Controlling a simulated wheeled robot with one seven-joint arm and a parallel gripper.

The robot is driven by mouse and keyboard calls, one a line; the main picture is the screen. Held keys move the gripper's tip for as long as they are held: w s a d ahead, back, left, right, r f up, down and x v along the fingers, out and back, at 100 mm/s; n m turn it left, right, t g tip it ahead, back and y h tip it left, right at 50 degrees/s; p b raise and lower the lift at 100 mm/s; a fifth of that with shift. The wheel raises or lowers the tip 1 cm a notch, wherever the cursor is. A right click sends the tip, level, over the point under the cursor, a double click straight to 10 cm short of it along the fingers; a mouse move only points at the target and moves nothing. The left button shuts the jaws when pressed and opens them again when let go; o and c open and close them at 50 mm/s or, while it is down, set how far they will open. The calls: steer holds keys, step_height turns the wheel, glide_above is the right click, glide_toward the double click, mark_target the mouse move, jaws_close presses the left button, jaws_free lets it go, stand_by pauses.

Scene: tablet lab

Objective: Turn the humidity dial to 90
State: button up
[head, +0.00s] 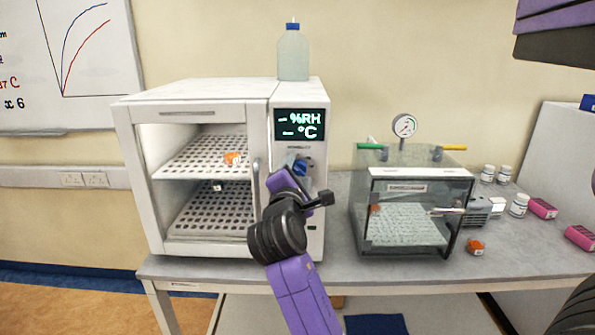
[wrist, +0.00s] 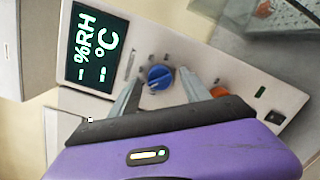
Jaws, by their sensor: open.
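The white chamber (head: 190,97) on the bench has a dark display (head: 300,125) showing "- %RH" and "- °C", with no numbers. Below it is a blue dial (head: 300,167), partly hidden by my gripper (head: 291,180). In the wrist view the blue dial (wrist: 160,77) shows a white pointer mark and small marks around it, too small to read. My gripper (wrist: 160,82) is open, with one finger on each side of the blue dial; I cannot tell whether they touch it.
The chamber's shelves are visible at left, with an orange item (head: 232,158) on the upper one. A bottle (head: 293,52) stands on top. A clear box with a gauge (head: 404,125) stands to the right, close to my arm's side.

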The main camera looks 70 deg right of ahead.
steer(key=shift+d, duration=0.15)
jaws_close()
